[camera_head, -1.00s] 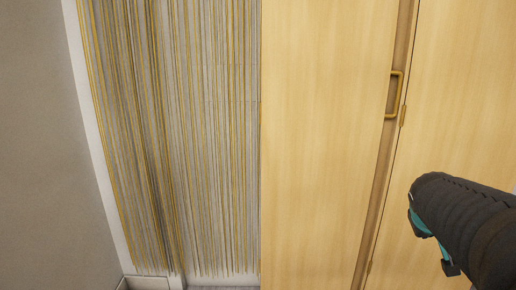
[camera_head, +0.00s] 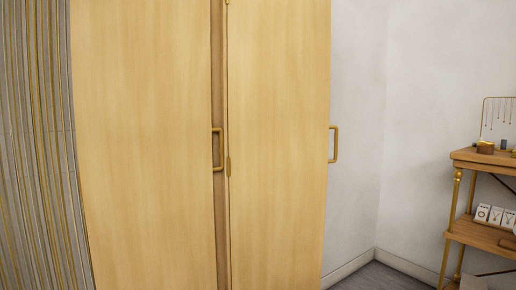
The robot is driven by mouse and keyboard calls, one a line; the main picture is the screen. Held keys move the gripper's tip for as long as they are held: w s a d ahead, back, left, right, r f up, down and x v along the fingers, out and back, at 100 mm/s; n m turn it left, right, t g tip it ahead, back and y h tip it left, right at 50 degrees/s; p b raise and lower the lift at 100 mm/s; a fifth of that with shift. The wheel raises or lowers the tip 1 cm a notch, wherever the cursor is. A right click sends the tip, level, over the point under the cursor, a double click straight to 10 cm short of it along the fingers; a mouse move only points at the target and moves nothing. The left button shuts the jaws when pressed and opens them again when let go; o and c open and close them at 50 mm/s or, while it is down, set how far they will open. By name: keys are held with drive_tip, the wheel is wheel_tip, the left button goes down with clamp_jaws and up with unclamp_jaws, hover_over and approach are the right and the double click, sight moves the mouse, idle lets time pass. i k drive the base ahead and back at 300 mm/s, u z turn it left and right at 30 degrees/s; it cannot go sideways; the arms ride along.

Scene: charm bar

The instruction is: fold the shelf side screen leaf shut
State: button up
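A folding screen of light wood stands upright in front of me in the head view. Its left leaf (camera_head: 146,140) and right leaf (camera_head: 278,140) stand side by side, with a narrow darker strip and a brass hinge between them. The left leaf has a brass handle (camera_head: 218,149) near its right edge. The right leaf has a brass handle (camera_head: 334,144) at its right edge, on the side of the shelf (camera_head: 462,205). My gripper is out of view.
The wooden shelf with brass posts holds jewelry cards and a necklace stand (camera_head: 496,117). A curtain of grey and gold strings (camera_head: 35,150) hangs at the left. Bare white wall and some grey floor (camera_head: 380,277) show between the screen and the shelf.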

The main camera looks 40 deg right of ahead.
sight(278, 52)
drive_tip(key=z, duration=3.05)
drive_tip(key=i, duration=1.4)
drive_tip(key=u, duration=1.85)
drive_tip(key=i, duration=0.5)
drive_tip(key=z, duration=0.05)
